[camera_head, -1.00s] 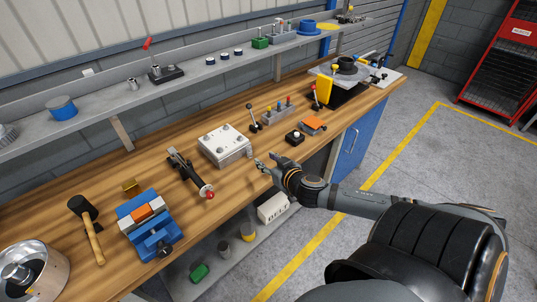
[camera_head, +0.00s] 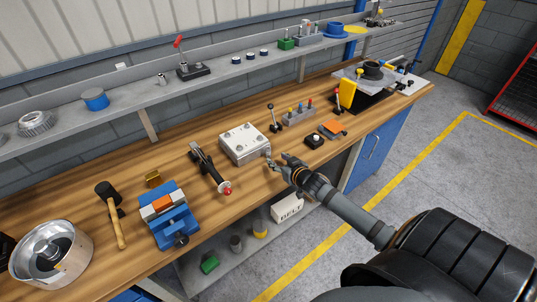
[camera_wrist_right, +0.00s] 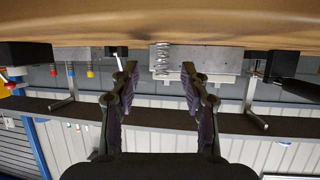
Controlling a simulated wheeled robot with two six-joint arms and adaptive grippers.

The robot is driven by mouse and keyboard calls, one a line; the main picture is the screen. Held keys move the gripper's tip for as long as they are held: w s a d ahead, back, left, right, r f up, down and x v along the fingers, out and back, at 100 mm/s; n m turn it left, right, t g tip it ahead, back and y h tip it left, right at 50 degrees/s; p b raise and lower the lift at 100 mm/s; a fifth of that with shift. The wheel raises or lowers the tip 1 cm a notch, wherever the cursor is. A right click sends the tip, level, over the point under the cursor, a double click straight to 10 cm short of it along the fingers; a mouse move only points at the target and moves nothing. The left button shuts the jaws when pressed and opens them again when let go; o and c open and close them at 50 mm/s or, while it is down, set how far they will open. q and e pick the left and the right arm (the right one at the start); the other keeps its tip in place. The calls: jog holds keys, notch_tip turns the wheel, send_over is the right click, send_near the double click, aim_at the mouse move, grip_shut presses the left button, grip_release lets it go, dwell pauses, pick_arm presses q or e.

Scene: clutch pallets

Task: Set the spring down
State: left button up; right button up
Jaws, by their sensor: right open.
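The spring (camera_wrist_right: 161,58) is a grey metal coil. It stands upright on the wooden bench, which appears at the top of the upside-down right wrist view. My right gripper (camera_wrist_right: 159,75) is open, its two dark fingers spread on either side of the spring in that view, with visible gaps to both. The spring looks just past the fingertips. In the head view my right gripper (camera_head: 276,162) is at the bench's front edge, near the white metal box; the spring is too small there to make out clearly. My left gripper is not in view.
The white box (camera_head: 244,144) stands close behind my right gripper. A red-tipped clamp (camera_head: 209,168) and a blue vise (camera_head: 170,222) are to the left. A black button box (camera_head: 314,141) and an orange piece (camera_head: 332,128) are to the right. A shelf (camera_head: 135,108) runs along the wall.

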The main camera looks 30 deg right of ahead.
aim_at(268, 148)
jog(key=x, duration=0.5)
jog(key=shift+w+a+f, duration=0.15)
jog(key=shift+w+f, duration=0.05)
jog(key=shift+w, duration=0.1)
jog(key=shift+s+r, duration=0.1)
jog(key=shift+s, duration=0.05)
jog(key=shift+c, duration=1)
grip_shut()
jog(key=shift+r, duration=0.1)
jog(key=shift+r, duration=0.35)
notch_tip(268, 148, up, 3)
jog(key=shift+s+a+f+b, duration=0.1)
jog(key=shift+s+f+b, duration=0.05)
jog(key=shift+b, duration=0.15)
jog(key=s+a+r+p, duration=0.1)
jog(key=s+a+r, duration=0.6)
jog(key=s+r, duration=0.2)
jog(key=v, duration=0.2)
jog(key=shift+s+f, duration=0.15)
jog(key=shift+s, duration=0.25)
